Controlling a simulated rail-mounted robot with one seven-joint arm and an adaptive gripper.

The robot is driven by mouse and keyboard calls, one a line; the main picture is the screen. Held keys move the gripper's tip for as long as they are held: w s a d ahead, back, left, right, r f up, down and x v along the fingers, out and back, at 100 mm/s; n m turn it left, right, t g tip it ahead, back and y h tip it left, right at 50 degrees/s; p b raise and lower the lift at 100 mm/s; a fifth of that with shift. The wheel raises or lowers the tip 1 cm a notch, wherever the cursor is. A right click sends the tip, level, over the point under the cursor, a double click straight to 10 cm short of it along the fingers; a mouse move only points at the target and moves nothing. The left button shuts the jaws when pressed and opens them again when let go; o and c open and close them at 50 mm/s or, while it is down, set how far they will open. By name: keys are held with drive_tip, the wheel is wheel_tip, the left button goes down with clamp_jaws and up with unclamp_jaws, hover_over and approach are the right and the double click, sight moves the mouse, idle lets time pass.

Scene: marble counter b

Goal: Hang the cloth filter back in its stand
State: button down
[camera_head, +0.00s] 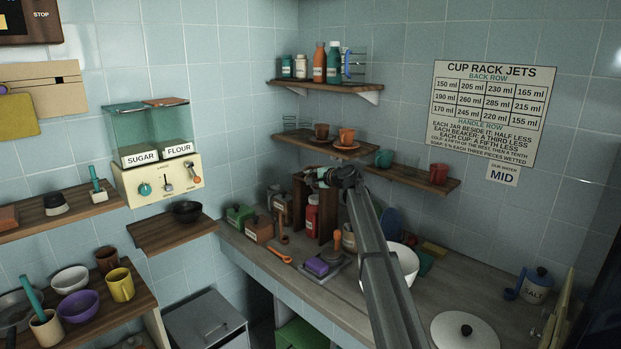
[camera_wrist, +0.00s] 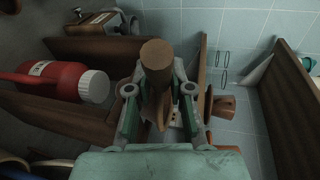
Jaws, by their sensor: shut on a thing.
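My gripper (camera_head: 320,179) is at the far end of my arm, above the back of the counter near a dark wooden stand (camera_head: 328,214). In the wrist view my gripper (camera_wrist: 158,98) is shut on a round brown wooden handle (camera_wrist: 157,54), which I take to be the cloth filter's. A tan part shows between the fingers below it; the cloth itself cannot be made out. Dark wooden panels (camera_wrist: 95,48), seemingly of the stand, lie to the left of the fingers. Whether the filter touches the stand cannot be told.
A red bottle (camera_head: 312,214) with a white cap stands by the stand; it also shows in the wrist view (camera_wrist: 65,82). Wall shelves (camera_head: 340,149) with cups are close behind. A white bowl (camera_head: 404,262) and purple block (camera_head: 317,267) are on the counter.

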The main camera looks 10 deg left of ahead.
drive_tip(key=shift+f, duration=0.15)
drive_tip(key=c, duration=1)
unclamp_jaws()
drive_tip(key=shift+o, duration=0.2)
drive_tip(key=v, duration=1.2)
